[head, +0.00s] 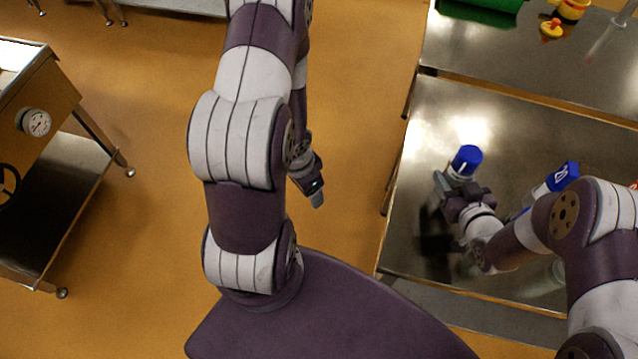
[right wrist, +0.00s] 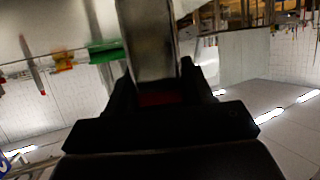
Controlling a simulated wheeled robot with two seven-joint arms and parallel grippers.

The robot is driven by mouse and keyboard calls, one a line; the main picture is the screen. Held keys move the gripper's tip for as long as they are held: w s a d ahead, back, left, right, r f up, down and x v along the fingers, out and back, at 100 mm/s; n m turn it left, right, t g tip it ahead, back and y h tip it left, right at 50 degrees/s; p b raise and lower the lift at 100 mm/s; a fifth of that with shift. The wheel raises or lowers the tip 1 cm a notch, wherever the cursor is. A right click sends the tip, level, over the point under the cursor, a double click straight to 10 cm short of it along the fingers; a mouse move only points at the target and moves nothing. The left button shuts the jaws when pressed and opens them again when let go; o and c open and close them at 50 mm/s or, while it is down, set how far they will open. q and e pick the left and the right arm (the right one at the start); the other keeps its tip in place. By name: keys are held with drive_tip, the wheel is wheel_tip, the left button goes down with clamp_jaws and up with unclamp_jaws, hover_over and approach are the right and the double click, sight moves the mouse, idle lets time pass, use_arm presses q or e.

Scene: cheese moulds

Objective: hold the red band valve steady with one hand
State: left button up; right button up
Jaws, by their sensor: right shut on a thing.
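A pale piece with a blue cap (head: 467,157) is upright at my right gripper (head: 457,190), over the steel table. The right gripper is shut on it. In the right wrist view a blurred grey body (right wrist: 148,40) rises between the jaws, with a dark red patch (right wrist: 160,98) low between them. This may be the valve's red band; the head view shows no red on the piece. My left gripper (head: 316,196) hangs over the floor, away from the table, with nothing seen in it. Its jaw opening is not clear.
A second white piece with a blue end (head: 563,176) is partly hidden behind my right arm. A green container (head: 482,12) and a yellow-and-red item (head: 551,28) are on the far table. A steel cart with a gauge (head: 37,122) stands at left.

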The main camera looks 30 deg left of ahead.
drive_tip(key=shift+s+f, duration=0.2)
drive_tip(key=shift+f, duration=0.1)
